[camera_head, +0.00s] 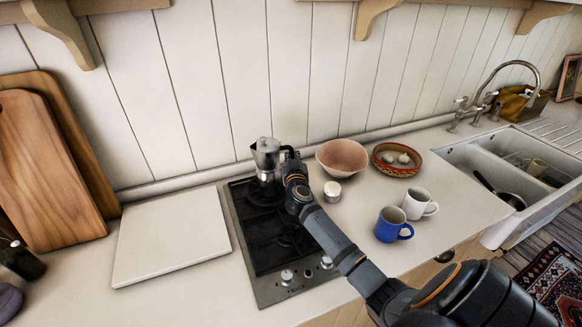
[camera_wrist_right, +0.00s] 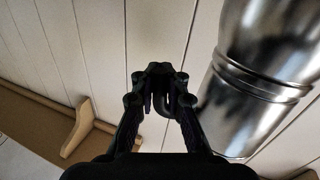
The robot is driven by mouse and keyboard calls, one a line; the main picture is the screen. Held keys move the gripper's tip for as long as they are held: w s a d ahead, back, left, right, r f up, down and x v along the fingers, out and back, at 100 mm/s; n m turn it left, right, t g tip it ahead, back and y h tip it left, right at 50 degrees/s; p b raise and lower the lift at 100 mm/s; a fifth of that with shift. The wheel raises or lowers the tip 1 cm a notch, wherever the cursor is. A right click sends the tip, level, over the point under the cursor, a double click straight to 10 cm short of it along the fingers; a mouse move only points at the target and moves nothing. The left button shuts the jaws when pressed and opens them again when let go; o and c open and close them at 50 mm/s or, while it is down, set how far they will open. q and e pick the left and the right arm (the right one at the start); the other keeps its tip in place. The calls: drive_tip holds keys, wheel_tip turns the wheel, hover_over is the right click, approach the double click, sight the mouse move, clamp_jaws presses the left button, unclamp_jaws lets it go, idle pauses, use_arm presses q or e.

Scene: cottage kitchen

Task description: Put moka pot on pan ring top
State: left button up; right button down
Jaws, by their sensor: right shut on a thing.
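The silver moka pot (camera_head: 265,157) is upright over the back ring (camera_head: 262,192) of the black two-ring hob. I cannot tell whether its base touches the ring. My right gripper (camera_head: 289,160) is on the pot's right side, shut on its dark handle. In the right wrist view the shiny pot body (camera_wrist_right: 268,75) fills the upper right, and the gripper (camera_wrist_right: 165,88) closes around the handle beside it. The gripper and wrist partly hide the handle. The front ring (camera_head: 283,240) is bare. My left gripper is not in view.
A white board (camera_head: 170,240) lies left of the hob (camera_head: 240,262). A small white-lidded jar (camera_head: 332,192), a pink bowl (camera_head: 341,158), a patterned bowl (camera_head: 397,160), a blue mug (camera_head: 391,226) and a white mug (camera_head: 418,203) stand to the right. The wall is close behind.

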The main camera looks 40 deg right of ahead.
drive_tip(key=shift+w+f, duration=0.2)
wheel_tip(320, 180, down, 3)
drive_tip(key=shift+w+f+b, duration=0.1)
drive_tip(key=shift+w+b, duration=0.05)
drive_tip(key=shift+b, duration=0.65)
drive_tip(key=c, duration=1.8)
unclamp_jaws()
drive_tip(key=shift+f, duration=0.15)
drive_tip(key=o, duration=0.4)
drive_tip(key=shift+o, duration=0.2)
